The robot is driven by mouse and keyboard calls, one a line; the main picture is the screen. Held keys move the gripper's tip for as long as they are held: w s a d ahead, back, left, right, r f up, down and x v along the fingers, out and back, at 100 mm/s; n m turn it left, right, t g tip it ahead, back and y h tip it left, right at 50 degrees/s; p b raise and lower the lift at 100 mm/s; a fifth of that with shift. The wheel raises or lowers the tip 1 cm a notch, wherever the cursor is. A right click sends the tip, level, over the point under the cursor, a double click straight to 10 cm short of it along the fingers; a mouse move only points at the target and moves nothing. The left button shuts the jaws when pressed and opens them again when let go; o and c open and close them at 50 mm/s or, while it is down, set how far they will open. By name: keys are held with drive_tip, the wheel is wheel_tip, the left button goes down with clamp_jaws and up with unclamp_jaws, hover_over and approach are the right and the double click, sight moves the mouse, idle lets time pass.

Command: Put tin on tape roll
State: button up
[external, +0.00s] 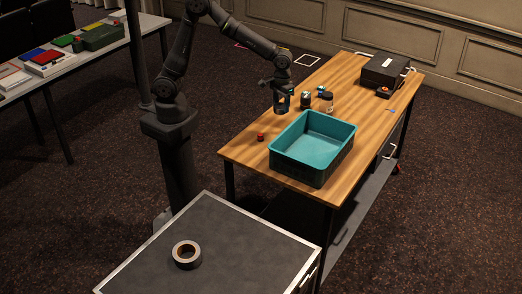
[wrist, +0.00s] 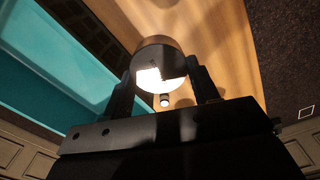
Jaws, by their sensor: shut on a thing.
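The tin (external: 281,104) is dark and round in the external view, hanging upright below my gripper (external: 281,93) at the wooden table's left edge. In the wrist view the tin's round end (wrist: 158,52), with a bright white glare, sits between the two fingers of my gripper (wrist: 164,72). The fingers are shut on its sides. The tape roll (external: 176,254) is a grey ring lying flat on the dark-topped cabinet in front, well away from the tin. The tape roll is not in the wrist view.
A teal bin (external: 341,133) stands on the wooden table (external: 240,153), right of my gripper; it also shows in the wrist view (wrist: 45,70). Small jars (external: 326,101) and a red item (external: 260,137) are nearby. The cabinet top (external: 235,235) is otherwise clear.

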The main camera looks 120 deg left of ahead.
wheel_tip(320, 180, up, 4)
drive_tip(key=w+d+m, duration=0.3)
drive_tip(key=d, duration=0.8)
drive_tip(key=w+d+m, duration=0.2)
drive_tip(key=d, duration=0.9)
drive_tip(key=w+d+m, duration=0.3)
drive_tip(key=d, duration=0.9)
drive_tip(key=s+d+m, duration=0.3)
drive_tip(key=s+d, duration=0.3)
drive_tip(key=d, duration=0.6)
drive_tip(key=s+d+m, duration=0.2)
drive_tip(key=s+d, duration=0.4)
drive_tip(key=d, duration=0.5)
drive_tip(key=s+d+m, duration=0.3)
drive_tip(key=s+d, duration=0.3)
drive_tip(key=d, duration=0.6)
hover_over(186, 243)
wheel_tip(186, 243, down, 21)
drive_tip(key=shift+a+f, duration=0.1)
drive_tip(key=shift+f, duration=2.05)
drive_tip(key=shift+f, duration=0.15)
